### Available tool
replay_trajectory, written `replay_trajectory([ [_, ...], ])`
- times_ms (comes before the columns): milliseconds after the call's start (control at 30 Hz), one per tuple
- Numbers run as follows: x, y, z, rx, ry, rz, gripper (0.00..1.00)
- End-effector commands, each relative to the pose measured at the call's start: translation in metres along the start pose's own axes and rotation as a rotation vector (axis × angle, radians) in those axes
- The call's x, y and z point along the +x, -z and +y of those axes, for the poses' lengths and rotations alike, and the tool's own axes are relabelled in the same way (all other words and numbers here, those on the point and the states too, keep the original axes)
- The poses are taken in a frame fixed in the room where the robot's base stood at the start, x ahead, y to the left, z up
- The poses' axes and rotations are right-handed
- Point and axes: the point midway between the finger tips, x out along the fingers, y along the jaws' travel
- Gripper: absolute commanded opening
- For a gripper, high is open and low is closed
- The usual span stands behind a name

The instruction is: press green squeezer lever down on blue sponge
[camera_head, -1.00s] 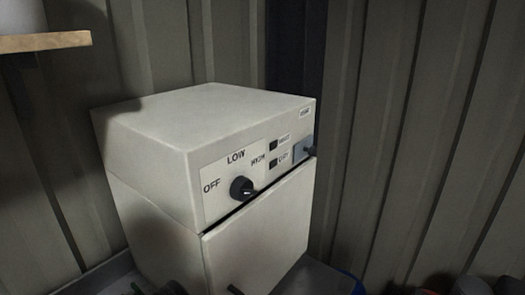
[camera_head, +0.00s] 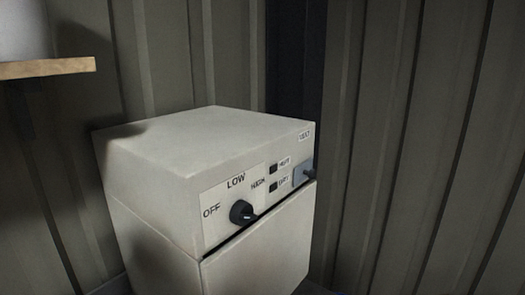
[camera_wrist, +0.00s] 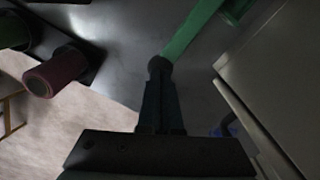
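In the wrist view a green bar (camera_wrist: 194,30), which looks like the squeezer lever, runs from the top edge down to a dark rounded end just past my fingertips. My gripper (camera_wrist: 160,78) has its dark fingers together at that end; whether they touch or only overlap it in the picture I cannot tell. A darker green part (camera_wrist: 236,10) shows at the top edge, beside the lever. I cannot make out the blue sponge in either view. My gripper is outside the head view.
A pale cabinet (camera_head: 175,150) with a black knob (camera_head: 241,211) stands by ribbed walls. Its pale side (camera_wrist: 285,75) is close on the right in the wrist view. A wooden shelf (camera_head: 45,67) is upper left. A maroon cylinder (camera_wrist: 63,72) lies left.

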Motion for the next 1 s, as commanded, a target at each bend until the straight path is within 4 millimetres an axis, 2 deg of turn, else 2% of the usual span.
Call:
replay_trajectory([
  [33,0.004,0.001,0.003,0.000,-0.008,0.006,0.00],
  [567,0.003,0.002,0.003,0.000,-0.008,0.007,0.00],
  [1000,-0.032,0.001,0.001,0.000,-0.003,0.003,0.00],
])
